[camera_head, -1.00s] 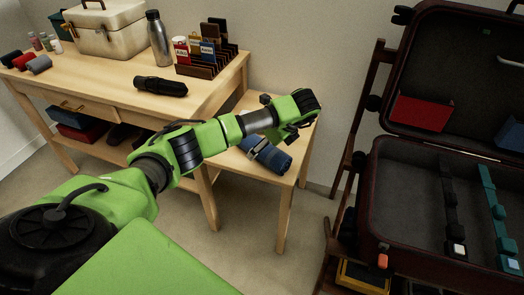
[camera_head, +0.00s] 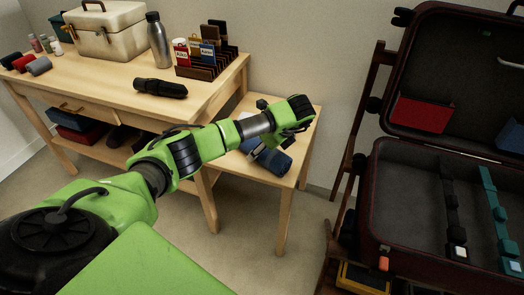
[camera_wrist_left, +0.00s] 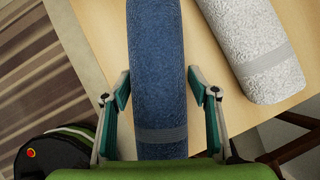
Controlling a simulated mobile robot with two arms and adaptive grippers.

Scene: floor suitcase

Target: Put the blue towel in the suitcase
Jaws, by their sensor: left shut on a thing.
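The rolled blue towel (camera_head: 277,161) lies on the low wooden side table in the head view, partly hidden by my left arm. In the left wrist view the blue towel (camera_wrist_left: 156,70) runs lengthwise between the fingers, with a grey band around its near end. My left gripper (camera_wrist_left: 158,92) is shut on it, one finger on each side. In the head view my left gripper (camera_head: 258,150) is mostly hidden by its wrist. The open suitcase (camera_head: 408,195) stands at the right, with dark and teal straps in its base.
A white speckled roll (camera_wrist_left: 258,50) lies close beside the blue towel. The side table (camera_head: 290,180) adjoins a desk (camera_head: 115,85) with a bottle (camera_head: 159,40), a case and a black umbrella (camera_head: 160,88). A red pouch (camera_head: 420,113) is in the lid. The suitcase's left base is clear.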

